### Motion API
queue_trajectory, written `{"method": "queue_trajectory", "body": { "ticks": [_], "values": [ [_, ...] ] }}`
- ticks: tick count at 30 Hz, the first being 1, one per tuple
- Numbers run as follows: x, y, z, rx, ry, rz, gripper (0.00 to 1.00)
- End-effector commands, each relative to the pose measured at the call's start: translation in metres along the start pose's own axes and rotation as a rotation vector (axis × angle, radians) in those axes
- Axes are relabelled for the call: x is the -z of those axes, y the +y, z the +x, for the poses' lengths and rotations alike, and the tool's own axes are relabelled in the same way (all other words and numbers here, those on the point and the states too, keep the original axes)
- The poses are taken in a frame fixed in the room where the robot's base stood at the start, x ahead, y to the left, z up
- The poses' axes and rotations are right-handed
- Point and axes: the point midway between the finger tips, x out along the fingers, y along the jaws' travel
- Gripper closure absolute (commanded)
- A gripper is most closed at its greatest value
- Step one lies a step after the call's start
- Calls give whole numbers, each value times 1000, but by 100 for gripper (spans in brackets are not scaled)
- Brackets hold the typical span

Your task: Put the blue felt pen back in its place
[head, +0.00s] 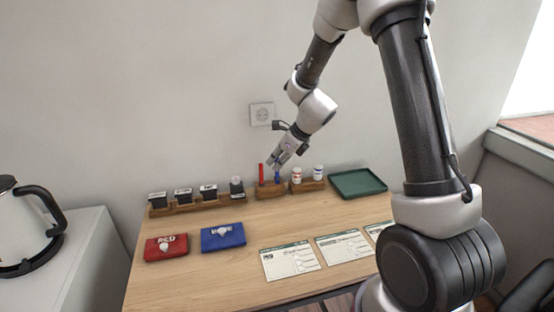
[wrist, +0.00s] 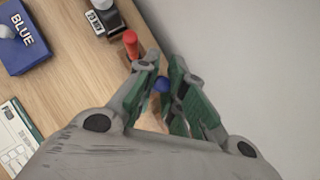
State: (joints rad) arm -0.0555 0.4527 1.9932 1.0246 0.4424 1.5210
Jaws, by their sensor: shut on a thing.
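The blue felt pen (head: 277,177) stands upright at the wooden pen holder (head: 263,192) near the back of the counter, to the right of a red pen (head: 261,172). My gripper (head: 275,166) is above the holder, shut on the blue pen's upper end. In the wrist view the blue pen (wrist: 161,85) shows between the green-padded fingers (wrist: 163,84), beside the red pen (wrist: 131,42). The fingers hide most of the blue pen and its lower end, so I cannot tell how deep it sits in the holder.
A rack of stamps (head: 197,203) stands left of the holder. A rack with two small bottles (head: 308,185) and a green tray (head: 357,183) stand right. Red (head: 166,247) and blue (head: 223,237) pads and form cards (head: 290,261) lie in front.

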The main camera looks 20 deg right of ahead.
Motion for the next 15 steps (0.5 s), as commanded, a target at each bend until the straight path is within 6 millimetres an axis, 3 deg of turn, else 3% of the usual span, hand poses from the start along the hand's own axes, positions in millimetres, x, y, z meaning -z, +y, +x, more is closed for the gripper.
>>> {"method": "queue_trajectory", "body": {
  "ticks": [15],
  "values": [
    [7,0,10,0,1,-1,100]
  ]
}}
